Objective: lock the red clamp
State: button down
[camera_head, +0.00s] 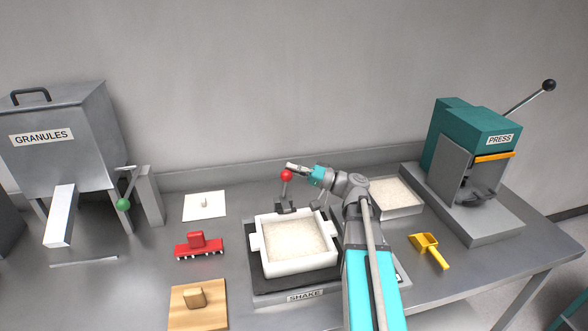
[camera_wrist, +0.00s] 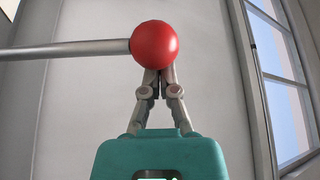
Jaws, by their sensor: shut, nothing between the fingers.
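The red clamp shows as a red ball knob (camera_head: 286,175) on a thin grey lever that stands nearly upright from a dark bracket (camera_head: 285,208) at the back edge of the white mould (camera_head: 264,259). My gripper (camera_head: 291,166) comes from the right and is beside the top of the knob. In the wrist view the red knob (camera_wrist: 154,44) is large, with its lever running to the left. My gripper (camera_wrist: 158,72) has its fingers drawn together there, with nothing held between them. The knob overlaps the fingertips, so I cannot tell whether they touch it.
The white mould holds pale granules on the shake plate (camera_head: 257,285). A granule tray (camera_head: 419,209), a yellow scoop (camera_head: 431,252) and the green press (camera_head: 473,135) are to the right. A red tool (camera_head: 197,243), a wooden board (camera_head: 181,319) and the granules hopper (camera_head: 85,150) are to the left.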

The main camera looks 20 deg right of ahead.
jog(key=shift+s, duration=0.15)
dwell(0.3)
jog(key=s+d, duration=0.2)
jog(key=d, duration=0.7)
jog(key=shift+f, duration=0.3)
dwell(0.4)
dwell(0.5)
